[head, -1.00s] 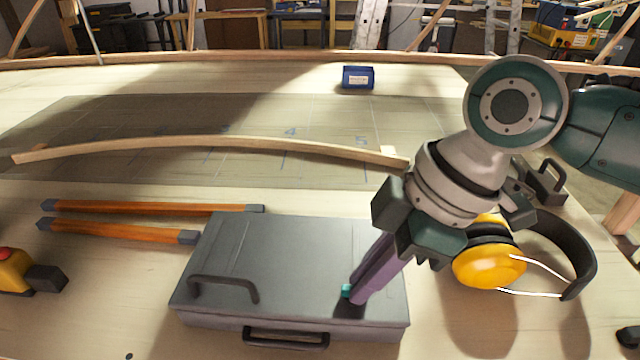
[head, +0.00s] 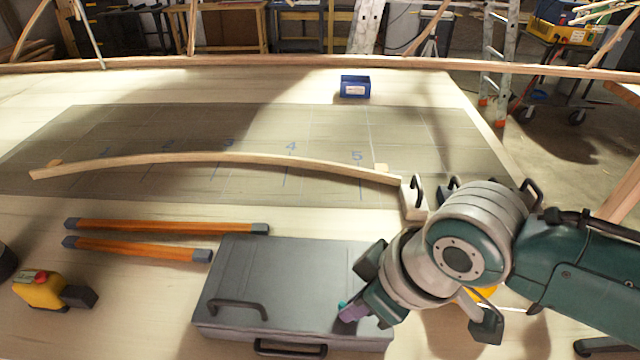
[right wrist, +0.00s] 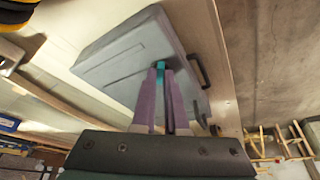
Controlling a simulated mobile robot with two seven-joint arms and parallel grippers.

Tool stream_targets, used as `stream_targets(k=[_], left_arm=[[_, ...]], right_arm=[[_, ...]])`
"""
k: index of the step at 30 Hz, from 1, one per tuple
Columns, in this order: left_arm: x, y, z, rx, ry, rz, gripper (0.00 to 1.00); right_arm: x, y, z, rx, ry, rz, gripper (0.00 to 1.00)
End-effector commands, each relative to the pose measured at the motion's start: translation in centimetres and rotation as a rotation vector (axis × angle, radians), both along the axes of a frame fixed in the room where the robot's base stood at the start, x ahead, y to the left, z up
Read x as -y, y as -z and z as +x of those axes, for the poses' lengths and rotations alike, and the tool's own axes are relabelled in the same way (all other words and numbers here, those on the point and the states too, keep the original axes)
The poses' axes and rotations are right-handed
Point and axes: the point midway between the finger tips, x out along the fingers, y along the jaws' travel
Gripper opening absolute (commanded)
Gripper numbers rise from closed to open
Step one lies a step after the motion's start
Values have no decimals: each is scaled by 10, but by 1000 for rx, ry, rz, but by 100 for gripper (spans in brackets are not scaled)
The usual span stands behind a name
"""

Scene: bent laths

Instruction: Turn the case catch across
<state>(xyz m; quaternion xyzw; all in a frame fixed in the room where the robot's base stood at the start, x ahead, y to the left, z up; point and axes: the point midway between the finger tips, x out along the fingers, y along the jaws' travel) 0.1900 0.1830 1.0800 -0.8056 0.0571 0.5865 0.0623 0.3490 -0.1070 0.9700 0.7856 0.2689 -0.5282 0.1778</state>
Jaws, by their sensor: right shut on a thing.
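The grey case (head: 285,275) lies flat and closed at the table's front, with a dark bar handle (head: 240,305) on its lid and another handle (head: 290,348) on its front side. The teal catch (head: 341,304) is at the lid's right part. It also shows in the right wrist view (right wrist: 160,66), between the tips of my right gripper's purple fingers. My right gripper (head: 349,313) is shut on the catch, its wrist leaning low to the right. The fingers hide most of the catch, so its exact angle cannot be told.
Two orange bars (head: 150,228) lie left of the case, and a yellow box with a red button (head: 40,290) at far left. A bent lath (head: 220,158) spans the marked board behind. A blue box (head: 355,86) stands farther back. Yellow ear defenders (head: 487,291) are mostly hidden behind my right arm.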

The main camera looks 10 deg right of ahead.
Motion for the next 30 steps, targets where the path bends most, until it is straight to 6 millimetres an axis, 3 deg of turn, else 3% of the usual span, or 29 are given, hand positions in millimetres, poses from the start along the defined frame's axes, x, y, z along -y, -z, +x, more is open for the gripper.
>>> stream_targets(k=[3, 12, 30], left_arm=[[1, -18, 0, 0, -3, -4, 73], [1, -37, 0, 0, -4, -5, 73], [-1, -38, 0, 1, 3, 5, 73]], right_arm=[[-3, -5, -1, -2, 110, 3, 0], [-6, -3, -2, -2, 395, 3, 0], [-10, 0, -1, -1, 861, -2, 0]])
